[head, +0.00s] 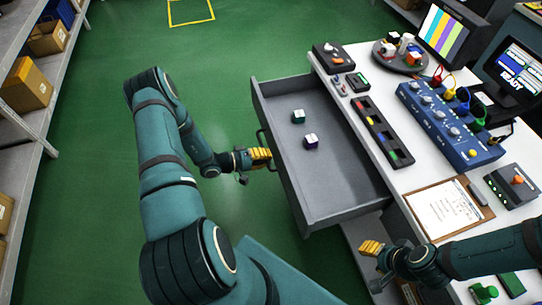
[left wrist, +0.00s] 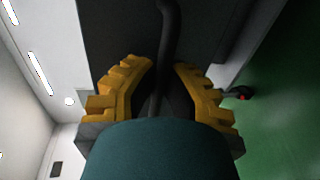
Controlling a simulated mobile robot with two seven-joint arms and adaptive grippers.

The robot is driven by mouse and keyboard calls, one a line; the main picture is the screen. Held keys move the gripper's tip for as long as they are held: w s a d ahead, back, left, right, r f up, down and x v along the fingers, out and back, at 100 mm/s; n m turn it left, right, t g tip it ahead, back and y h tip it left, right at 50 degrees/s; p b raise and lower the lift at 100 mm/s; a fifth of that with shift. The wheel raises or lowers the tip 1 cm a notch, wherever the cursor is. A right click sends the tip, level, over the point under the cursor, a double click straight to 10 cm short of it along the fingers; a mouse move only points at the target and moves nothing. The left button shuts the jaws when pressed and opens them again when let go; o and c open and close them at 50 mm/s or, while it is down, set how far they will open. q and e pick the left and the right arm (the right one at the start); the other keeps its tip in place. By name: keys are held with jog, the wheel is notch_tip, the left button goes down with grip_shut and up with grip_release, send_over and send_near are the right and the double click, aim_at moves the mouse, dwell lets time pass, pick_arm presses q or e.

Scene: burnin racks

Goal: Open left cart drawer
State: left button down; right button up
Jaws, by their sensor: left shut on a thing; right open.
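The grey cart drawer (head: 340,178) stands pulled out from the cart toward the left, its inside open to view. Its dark bar handle (head: 264,146) is on the drawer's front face. My left gripper (head: 262,156) is at the handle and shut on it. In the left wrist view the yellow fingers of my left gripper (left wrist: 160,85) are on both sides of the dark handle bar (left wrist: 170,30). My right gripper (head: 372,262) is open and empty, near the cart's front edge below the drawer.
The white cart top (head: 385,80) holds a blue instrument box (head: 450,125), a clipboard (head: 447,207), a dark tray (head: 382,130) and monitors. A shelf with boxes (head: 27,85) stands at the left. Green floor (head: 220,60) is clear between.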

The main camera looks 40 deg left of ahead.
pick_arm(q)
jog(key=c, duration=1)
grip_release()
jog(key=v, duration=1.2)
jog(key=shift+f, duration=0.1)
jog(key=shift+s, duration=0.1)
